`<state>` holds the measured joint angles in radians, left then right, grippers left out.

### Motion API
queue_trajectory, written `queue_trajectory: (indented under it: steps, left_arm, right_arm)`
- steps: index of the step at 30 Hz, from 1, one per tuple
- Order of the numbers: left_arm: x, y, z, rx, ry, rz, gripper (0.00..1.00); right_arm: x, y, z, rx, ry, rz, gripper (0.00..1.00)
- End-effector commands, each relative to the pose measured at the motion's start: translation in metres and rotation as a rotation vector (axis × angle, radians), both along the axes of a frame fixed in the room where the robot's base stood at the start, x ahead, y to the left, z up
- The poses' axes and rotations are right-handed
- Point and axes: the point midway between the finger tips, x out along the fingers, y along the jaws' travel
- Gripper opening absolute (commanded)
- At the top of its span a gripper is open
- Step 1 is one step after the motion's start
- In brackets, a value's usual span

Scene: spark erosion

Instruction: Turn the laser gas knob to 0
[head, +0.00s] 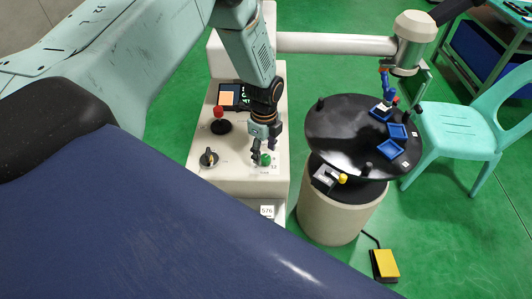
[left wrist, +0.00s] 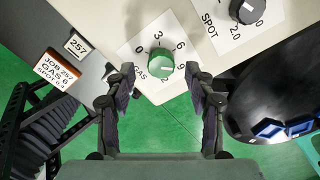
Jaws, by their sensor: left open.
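The green gas knob (left wrist: 160,63) sits on a white dial plate marked GAS, with 0, 3, 6 and 9 around it. A pale mark shows on the knob's lower right side, away from the 0; I cannot tell the exact reading. In the head view the knob (head: 265,160) is at the machine's front right. My left gripper (left wrist: 160,88) is open, its fingers to either side of the knob with visible gaps. In the head view the left gripper (head: 260,151) hangs close over the knob. My right gripper is not in view.
A SPOT knob (left wrist: 246,11) is at upper right, and a black knob (head: 209,158) shows left of the gripper. A red-topped stick (head: 219,113) stands behind. A black round table (head: 340,135) with blue trays is at right. A job card (left wrist: 60,67) is at left.

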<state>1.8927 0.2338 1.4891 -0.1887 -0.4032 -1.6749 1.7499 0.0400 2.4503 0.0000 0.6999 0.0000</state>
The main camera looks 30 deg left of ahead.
Motion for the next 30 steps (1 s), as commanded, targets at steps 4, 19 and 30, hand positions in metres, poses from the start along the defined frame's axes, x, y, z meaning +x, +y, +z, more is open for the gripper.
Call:
queue_trajectory:
  steps: [4,19,30]
  left_arm:
    - [0.001,0.0,-0.017,0.001,-0.001,0.001,0.54]
    - [0.005,-0.001,-0.023,0.0,-0.001,0.001,0.45]
    - [0.005,-0.001,-0.022,0.0,-0.001,0.001,0.14]
  right_arm:
    - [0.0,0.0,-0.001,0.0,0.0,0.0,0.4]
    - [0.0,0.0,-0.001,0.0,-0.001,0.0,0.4]
    - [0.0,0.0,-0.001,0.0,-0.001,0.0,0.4]
